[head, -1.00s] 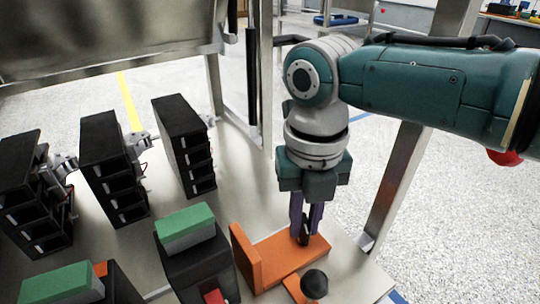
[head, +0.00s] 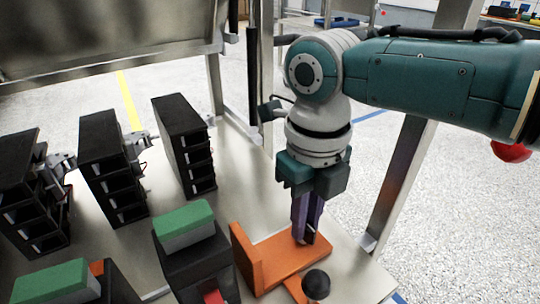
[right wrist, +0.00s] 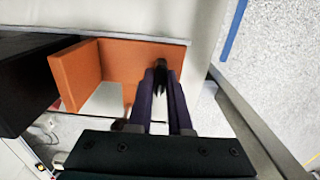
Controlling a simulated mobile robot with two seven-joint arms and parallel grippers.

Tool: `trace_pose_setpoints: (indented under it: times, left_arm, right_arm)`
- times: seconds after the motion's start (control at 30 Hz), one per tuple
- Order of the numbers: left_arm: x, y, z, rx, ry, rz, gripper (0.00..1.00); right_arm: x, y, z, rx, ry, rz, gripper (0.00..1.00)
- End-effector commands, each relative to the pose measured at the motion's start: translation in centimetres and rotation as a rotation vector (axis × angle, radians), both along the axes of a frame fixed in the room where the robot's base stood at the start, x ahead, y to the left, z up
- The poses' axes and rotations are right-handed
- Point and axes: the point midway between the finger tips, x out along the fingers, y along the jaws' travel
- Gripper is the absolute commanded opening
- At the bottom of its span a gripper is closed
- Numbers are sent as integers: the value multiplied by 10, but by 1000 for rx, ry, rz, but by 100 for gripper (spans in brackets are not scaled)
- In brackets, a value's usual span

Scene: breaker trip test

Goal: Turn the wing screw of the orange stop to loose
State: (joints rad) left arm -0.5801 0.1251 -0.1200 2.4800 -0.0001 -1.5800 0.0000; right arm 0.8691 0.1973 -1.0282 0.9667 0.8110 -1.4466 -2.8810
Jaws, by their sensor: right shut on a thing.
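The orange stop (head: 285,262) lies on the bench, with an upright plate on its left and a flat base. My right gripper (head: 305,240) points down at the base. Its narrow purple fingers are shut on the dark wing screw, which the fingers mostly hide in the head view. In the right wrist view, the dark wing screw (right wrist: 160,70) shows at the fingertips, against the orange stop (right wrist: 120,62). How loose the screw is cannot be told. My left gripper is not in view.
A black ball knob (head: 316,284) stands close in front of the base. A black breaker with a green top (head: 185,222) stands left of the stop. Several black stacked modules (head: 183,145) stand further left. A metal frame post (head: 400,185) rises at the right.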

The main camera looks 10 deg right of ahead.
Motion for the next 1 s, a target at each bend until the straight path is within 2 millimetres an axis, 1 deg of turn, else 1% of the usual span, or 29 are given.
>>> trace_pose_setpoints:
  times: [0.23, 0.27, 0.5, 0.77, 0.87, 1.0]
  left_arm:
    - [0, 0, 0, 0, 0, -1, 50]
    - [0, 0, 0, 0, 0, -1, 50]
    - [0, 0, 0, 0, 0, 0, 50]
    - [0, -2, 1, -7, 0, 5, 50]
    - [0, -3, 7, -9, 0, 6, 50]
    - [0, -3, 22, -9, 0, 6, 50]
  right_arm:
    - [0, 0, 1, 0, 0, 3, 0]
    - [0, 0, 1, 0, 0, 2, 21]
    - [0, 0, 0, 0, 0, 1, 48]
    - [0, 0, 2, 0, -1, 0, 48]
    - [1, 0, 11, 1, -2, 1, 48]
    - [1, 0, 39, 2, -5, 0, 48]
